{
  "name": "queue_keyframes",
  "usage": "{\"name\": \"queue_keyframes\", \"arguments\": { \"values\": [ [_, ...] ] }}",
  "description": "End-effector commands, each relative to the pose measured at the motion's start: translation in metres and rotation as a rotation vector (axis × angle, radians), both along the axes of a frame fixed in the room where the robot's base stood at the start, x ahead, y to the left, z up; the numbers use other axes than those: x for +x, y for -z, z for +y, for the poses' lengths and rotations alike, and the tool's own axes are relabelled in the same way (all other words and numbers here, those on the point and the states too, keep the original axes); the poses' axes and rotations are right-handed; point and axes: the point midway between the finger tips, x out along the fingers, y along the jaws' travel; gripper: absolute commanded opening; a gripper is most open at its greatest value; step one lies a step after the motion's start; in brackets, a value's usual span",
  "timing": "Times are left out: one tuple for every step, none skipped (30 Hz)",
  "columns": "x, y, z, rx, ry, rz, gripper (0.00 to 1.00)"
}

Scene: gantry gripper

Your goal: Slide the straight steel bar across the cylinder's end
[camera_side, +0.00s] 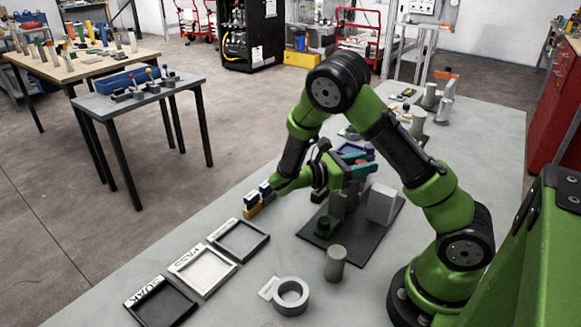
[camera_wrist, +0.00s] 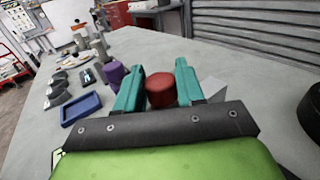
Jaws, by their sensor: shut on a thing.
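My gripper (camera_wrist: 160,84) has two teal fingers, and a dark red cylinder (camera_wrist: 161,90) sits between them in the wrist view. The fingers are shut on it, with its rounded top facing the camera. In the side view my gripper (camera_side: 352,155) is above a dark base plate (camera_side: 386,232), at a grey stand. A plain grey cylinder (camera_side: 335,262) stands upright on the table in front of that plate. I cannot pick out a straight steel bar with certainty in either view. The lower end of the red cylinder is hidden.
A purple cylinder (camera_wrist: 114,75) and a blue tray (camera_wrist: 80,108) are left of the fingers. A pale block (camera_side: 381,204) stands on the plate. Three shallow trays (camera_side: 203,268) and a grey ring (camera_side: 291,296) lie at the table's front. Other small parts stand farther back.

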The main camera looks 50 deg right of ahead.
Motion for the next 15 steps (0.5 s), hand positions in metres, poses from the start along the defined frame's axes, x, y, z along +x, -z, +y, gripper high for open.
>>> {"name": "queue_keyframes", "arguments": {
  "values": [
    [0.0070, 0.0012, 0.0014, 0.009, -0.027, -0.005, 0.00],
    [0.0073, 0.0012, 0.0014, 0.008, -0.028, -0.006, 0.00],
    [0.0076, 0.0011, 0.0014, 0.008, -0.030, -0.006, 0.00],
    [0.0079, 0.0011, 0.0015, 0.009, -0.031, -0.006, 0.41],
    [0.0079, 0.0010, 0.0015, 0.008, -0.031, -0.006, 0.46],
    [0.0077, 0.0008, 0.0013, 0.008, -0.030, -0.006, 0.52],
    [0.0073, 0.0007, 0.0011, 0.007, -0.029, -0.006, 0.56],
    [0.0070, 0.0007, 0.0010, 0.006, -0.027, -0.007, 0.58],
    [0.0066, 0.0006, 0.0009, 0.006, -0.026, -0.006, 0.58],
    [0.0063, 0.0005, 0.0009, 0.006, -0.025, -0.006, 0.58],
    [0.0060, 0.0005, 0.0007, 0.006, -0.024, -0.006, 0.58],
    [0.0056, 0.0004, 0.0007, 0.005, -0.022, -0.006, 0.58],
    [0.0054, 0.0004, 0.0006, 0.005, -0.022, -0.006, 0.58],
    [0.0051, 0.0003, 0.0006, 0.005, -0.021, -0.006, 0.58],
    [0.0051, 0.0003, 0.0007, 0.005, -0.020, -0.006, 0.58]
  ]
}}
